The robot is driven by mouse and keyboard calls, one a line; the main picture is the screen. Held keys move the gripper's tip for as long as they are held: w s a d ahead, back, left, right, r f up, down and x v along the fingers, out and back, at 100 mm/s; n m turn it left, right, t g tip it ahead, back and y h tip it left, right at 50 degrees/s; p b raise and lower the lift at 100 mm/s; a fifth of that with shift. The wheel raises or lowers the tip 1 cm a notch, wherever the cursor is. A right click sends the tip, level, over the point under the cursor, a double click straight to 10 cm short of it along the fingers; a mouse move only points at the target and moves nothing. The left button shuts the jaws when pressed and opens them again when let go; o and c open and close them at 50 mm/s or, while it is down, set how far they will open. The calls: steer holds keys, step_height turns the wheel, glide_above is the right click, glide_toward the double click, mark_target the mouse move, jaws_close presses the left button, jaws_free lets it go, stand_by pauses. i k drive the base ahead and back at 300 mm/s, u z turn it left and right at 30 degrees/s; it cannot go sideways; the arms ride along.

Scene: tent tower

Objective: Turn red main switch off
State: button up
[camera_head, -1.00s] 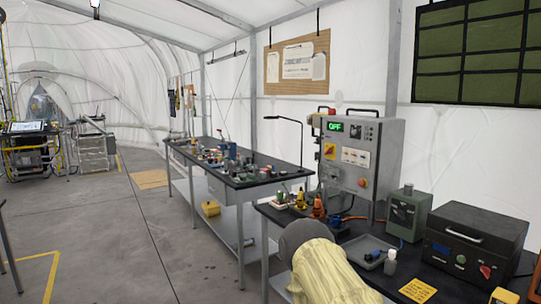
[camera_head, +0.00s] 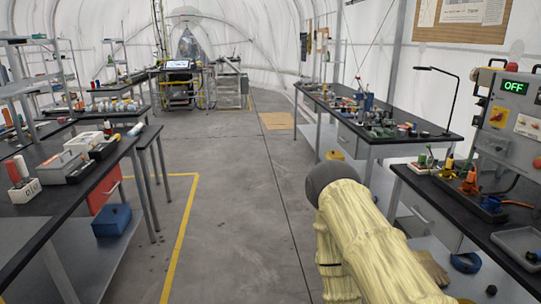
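A grey control panel (camera_head: 512,128) stands at the right edge of the head view, partly cut off by the frame. It carries a red rotary switch on a yellow plate (camera_head: 498,117); its exact handle angle is too small to tell. A display (camera_head: 514,87) above it reads OFF in green. A red round button (camera_head: 537,163) sits lower, at the frame edge. My arm, in a pale yellow cover with a dark grey joint, reaches up from the bottom, left of the panel. My gripper is not in view.
A black-topped bench (camera_head: 410,183) in front of the panel holds small tools and a grey tray (camera_head: 519,246). Another bench (camera_head: 340,112) stands farther back. Black benches (camera_head: 50,205) line the left. The grey floor (camera_head: 240,200) between is clear.

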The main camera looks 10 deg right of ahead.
mark_target(498, 117)
steer(key=u, duration=0.15)
steer(key=i, duration=1.65)
steer(key=z, duration=0.45)
steer(key=i, duration=1.35)
steer(key=z, duration=1.65)
steer(key=i, duration=0.8)
steer(key=z, duration=0.7)
